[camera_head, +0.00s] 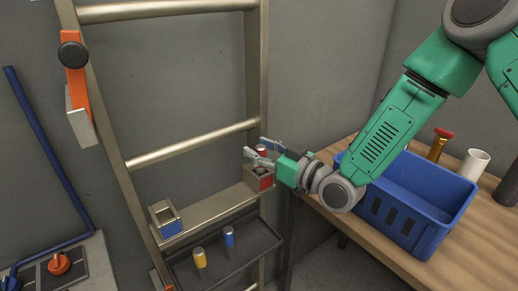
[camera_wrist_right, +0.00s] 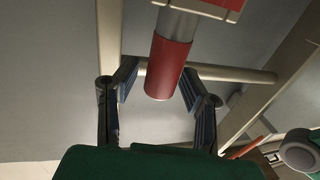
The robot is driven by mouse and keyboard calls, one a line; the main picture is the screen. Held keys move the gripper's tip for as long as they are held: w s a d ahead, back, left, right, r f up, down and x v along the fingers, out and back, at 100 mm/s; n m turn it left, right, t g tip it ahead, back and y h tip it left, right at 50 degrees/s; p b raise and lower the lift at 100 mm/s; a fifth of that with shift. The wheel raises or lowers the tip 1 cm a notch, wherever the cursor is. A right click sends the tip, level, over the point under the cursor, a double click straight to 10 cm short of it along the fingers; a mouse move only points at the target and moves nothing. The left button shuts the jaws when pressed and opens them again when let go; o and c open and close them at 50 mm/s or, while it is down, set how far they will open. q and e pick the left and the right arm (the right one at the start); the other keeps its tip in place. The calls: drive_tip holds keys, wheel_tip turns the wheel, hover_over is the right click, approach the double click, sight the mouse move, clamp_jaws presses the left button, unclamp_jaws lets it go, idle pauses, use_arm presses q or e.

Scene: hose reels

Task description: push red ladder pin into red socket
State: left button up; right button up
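The red ladder pin (camera_wrist_right: 168,68) has a red end and a silver shaft. In the right wrist view its silver shaft runs up to the red-marked socket block (camera_wrist_right: 222,6); how deep it sits is cut off by the picture edge. The red socket (camera_head: 258,179) is at the right end of the ladder's shelf. The pin's red top (camera_head: 262,149) shows just above it in the head view. My right gripper (camera_head: 262,151) is at the pin, its fingers spread on either side of it, with a gap at least on the left. My left gripper is out of view.
A blue-marked socket (camera_head: 165,219) sits at the shelf's left end. A dark tray (camera_head: 225,250) below holds a yellow pin (camera_head: 200,258) and a blue pin (camera_head: 229,237). A blue crate (camera_head: 412,205) stands on the wooden table at right, below my right arm. Ladder rungs (camera_head: 190,143) rise behind.

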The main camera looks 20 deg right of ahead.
drive_tip(key=shift+s+d, duration=0.1)
drive_tip(key=v, duration=1.1)
drive_tip(key=shift+s+d, duration=0.2)
drive_tip(key=shift+s, duration=0.1)
drive_tip(key=shift+f, duration=0.1)
